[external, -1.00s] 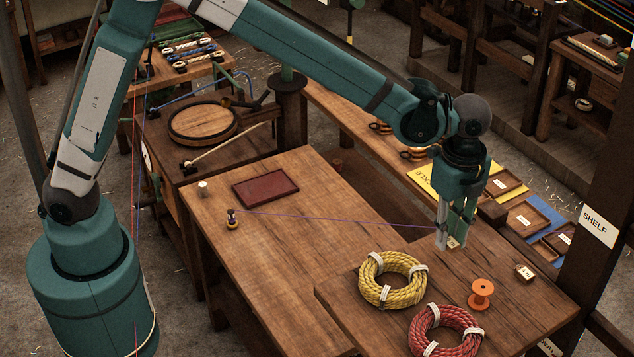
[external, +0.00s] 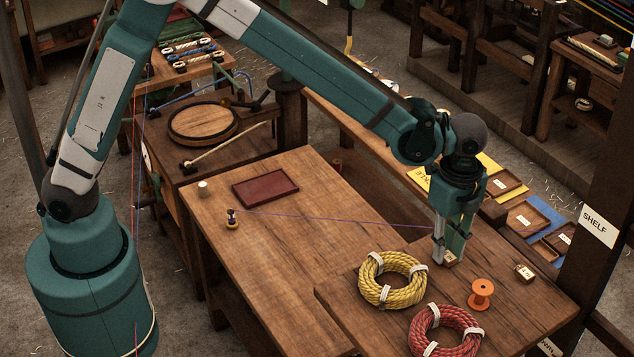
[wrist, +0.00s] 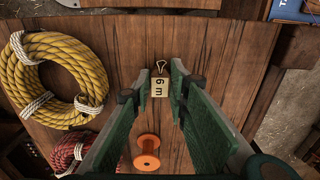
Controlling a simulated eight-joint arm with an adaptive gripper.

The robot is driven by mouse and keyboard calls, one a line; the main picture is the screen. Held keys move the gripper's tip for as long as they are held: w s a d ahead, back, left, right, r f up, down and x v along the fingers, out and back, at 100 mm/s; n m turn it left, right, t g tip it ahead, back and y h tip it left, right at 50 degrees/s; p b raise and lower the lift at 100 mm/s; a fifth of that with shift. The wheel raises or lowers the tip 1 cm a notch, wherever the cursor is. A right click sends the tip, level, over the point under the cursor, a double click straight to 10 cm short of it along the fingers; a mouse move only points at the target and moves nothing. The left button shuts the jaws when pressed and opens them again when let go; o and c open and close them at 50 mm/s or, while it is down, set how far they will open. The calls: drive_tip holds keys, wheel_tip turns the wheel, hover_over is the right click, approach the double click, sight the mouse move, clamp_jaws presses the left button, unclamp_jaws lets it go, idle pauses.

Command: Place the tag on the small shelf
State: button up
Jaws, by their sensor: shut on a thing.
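The small pale wooden tag (external: 449,258) is between my fingertips, low over the right part of the bench. In the wrist view the tag (wrist: 160,88) reads "6 m" and has a metal clip at its top. My gripper (external: 447,254) points down and is shut on the tag. I cannot tell whether the tag touches the bench top. A white "SHELF" sign (external: 597,226) is on the dark post at the right. The shelf itself is not clearly visible.
A yellow rope coil (external: 392,280), a red rope coil (external: 445,331) and an orange spool (external: 481,294) lie near my gripper. Another small tagged block (external: 524,273) lies right of it. A thin purple line runs across the bench from a small bobbin (external: 232,219).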

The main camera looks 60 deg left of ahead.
sight(439, 249)
drive_tip(key=shift+f, duration=0.1)
drive_tip(key=shift+o, duration=1.1)
drive_tip(key=o, duration=0.4)
wheel_tip(439, 249, up, 12)
drive_tip(key=shift+r+b, duration=0.15)
drive_tip(key=shift+b, duration=0.65)
drive_tip(key=shift+a, duration=0.1)
